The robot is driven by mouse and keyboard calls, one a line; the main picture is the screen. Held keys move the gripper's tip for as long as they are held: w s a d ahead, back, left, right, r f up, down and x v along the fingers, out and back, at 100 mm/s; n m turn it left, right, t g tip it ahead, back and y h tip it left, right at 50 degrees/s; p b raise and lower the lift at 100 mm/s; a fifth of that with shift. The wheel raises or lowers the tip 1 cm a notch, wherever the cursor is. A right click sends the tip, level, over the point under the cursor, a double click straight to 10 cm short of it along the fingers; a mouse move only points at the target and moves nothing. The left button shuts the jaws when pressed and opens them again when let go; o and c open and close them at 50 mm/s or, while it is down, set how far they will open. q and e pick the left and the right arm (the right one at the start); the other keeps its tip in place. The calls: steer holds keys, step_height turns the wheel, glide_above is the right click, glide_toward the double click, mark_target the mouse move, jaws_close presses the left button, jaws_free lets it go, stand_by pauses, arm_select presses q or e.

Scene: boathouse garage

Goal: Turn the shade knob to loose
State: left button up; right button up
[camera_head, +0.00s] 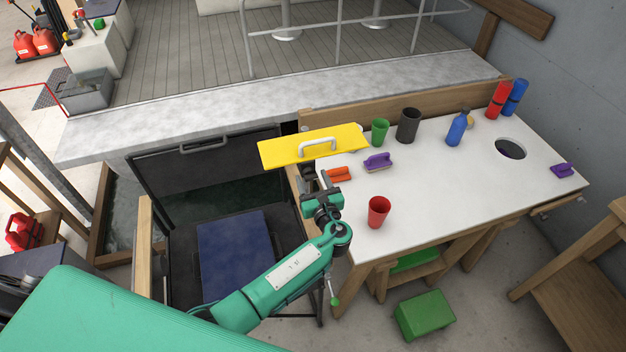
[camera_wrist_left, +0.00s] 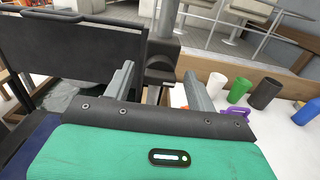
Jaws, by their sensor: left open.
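My left gripper (camera_head: 323,178) is open and empty at the left end of the white worktable, beside the orange brush. In the left wrist view its two grey fingers (camera_wrist_left: 160,82) stand apart. Between and beyond them is a dark clamp-like part (camera_wrist_left: 159,74) at the foot of a grey post (camera_wrist_left: 167,28). In the head view, no shade knob can be told apart near the yellow board (camera_head: 285,152). My right gripper is not in view.
The white worktable (camera_head: 430,205) holds a red cup (camera_head: 378,211), an orange brush (camera_head: 340,174), a purple brush (camera_head: 378,162), a green cup (camera_head: 380,131), a dark cup (camera_head: 408,125) and a blue bottle (camera_head: 456,129). A black folding chair (camera_head: 205,160) stands left of my gripper.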

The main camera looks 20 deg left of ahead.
arm_select(q)
steer(key=c, duration=1)
